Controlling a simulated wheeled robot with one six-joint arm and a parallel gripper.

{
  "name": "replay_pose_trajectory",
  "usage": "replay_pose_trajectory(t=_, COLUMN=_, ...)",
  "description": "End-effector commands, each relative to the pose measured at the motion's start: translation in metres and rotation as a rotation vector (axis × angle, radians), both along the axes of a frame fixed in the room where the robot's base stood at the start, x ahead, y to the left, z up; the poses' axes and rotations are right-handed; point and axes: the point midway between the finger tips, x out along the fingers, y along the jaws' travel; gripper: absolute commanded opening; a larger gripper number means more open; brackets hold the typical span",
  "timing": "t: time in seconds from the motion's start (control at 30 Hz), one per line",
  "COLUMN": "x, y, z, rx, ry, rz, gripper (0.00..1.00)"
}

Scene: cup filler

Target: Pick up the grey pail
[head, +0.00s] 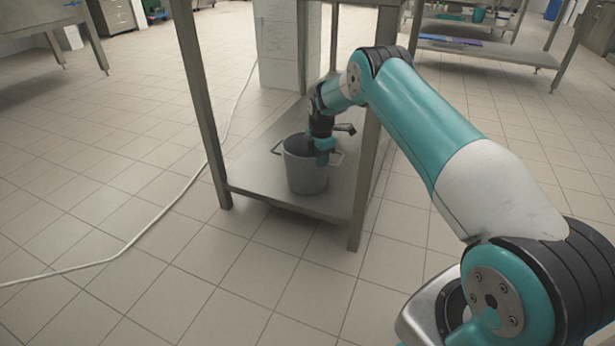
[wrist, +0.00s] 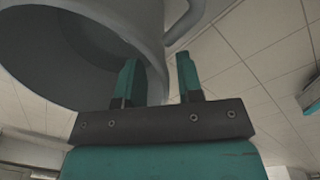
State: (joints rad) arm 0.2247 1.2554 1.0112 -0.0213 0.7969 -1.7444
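The grey pail (head: 305,175) stands upright on the low shelf of a metal table in the head view. It has a handle on each side. My gripper (head: 322,158) points down at the pail's rim, on the side nearer me. In the wrist view the pail (wrist: 95,45) fills the upper left. My gripper (wrist: 158,72) is open there, with one finger over the pail's inside and the other outside its wall. The wall lies between the fingers, with a gap showing beside the outer finger.
The table's low shelf (head: 335,200) has legs close around my arm, one right beside it (head: 370,150). A white pillar (head: 280,45) stands behind. A pale cable (head: 130,245) runs over the tiled floor at left. Another table (head: 490,55) is at the back right.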

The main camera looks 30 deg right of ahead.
Motion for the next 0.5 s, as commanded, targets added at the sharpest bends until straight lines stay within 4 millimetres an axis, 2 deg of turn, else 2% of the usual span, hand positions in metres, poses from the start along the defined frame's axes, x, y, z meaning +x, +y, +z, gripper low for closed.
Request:
replay_pose_trajectory(t=0.03, x=0.000, y=0.000, z=-0.016, rx=0.000, ry=0.001, rz=0.000, gripper=0.34)
replay_pose_trajectory(t=0.1, x=0.001, y=0.000, z=-0.025, rx=0.000, ry=0.001, rz=0.000, gripper=0.34)
replay_pose_trajectory(t=0.37, x=0.002, y=0.000, z=-0.028, rx=0.000, ry=-0.001, rz=0.000, gripper=0.34)
replay_pose_trajectory(t=0.43, x=0.002, y=0.000, z=-0.028, rx=0.000, ry=0.000, rz=0.000, gripper=0.22)
replay_pose_trajectory(t=0.5, x=0.002, y=0.000, z=-0.028, rx=0.000, ry=0.000, rz=0.000, gripper=0.06)
